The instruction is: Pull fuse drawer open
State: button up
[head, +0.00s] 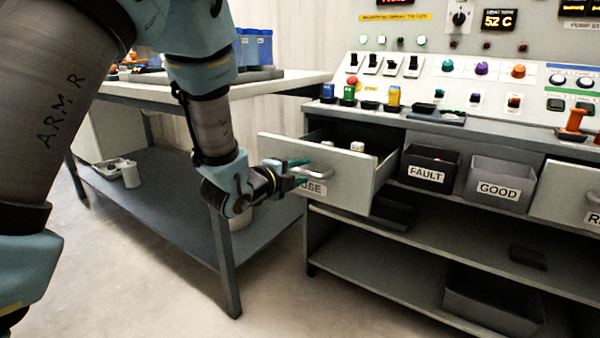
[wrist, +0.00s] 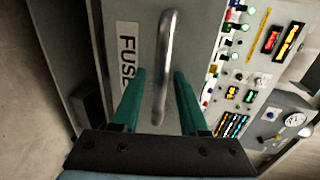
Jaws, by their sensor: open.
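The fuse drawer (head: 345,176) stands pulled out from the left of the console, with its front panel toward me and a few small items showing inside. Its label is partly covered by my gripper in the head view; in the wrist view the FUSE label shows beside the metal bar handle (wrist: 168,60). My gripper (head: 297,172) is at the drawer front by the handle. Its green fingers (wrist: 157,88) are open, one on each side of the handle's lower end in the wrist view. I cannot tell whether they touch it.
Right of the drawer are a FAULT bin (head: 430,168) and a GOOD bin (head: 499,184), then another drawer (head: 566,196). A grey table (head: 150,92) stands at the left. The floor in front of the console is clear.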

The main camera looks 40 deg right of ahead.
jog(key=shift+o, duration=0.2)
jog(key=v, duration=1)
jog(key=shift+a+p, duration=0.3)
jog(key=shift+a, duration=0.1)
jog(key=shift+s, duration=0.1)
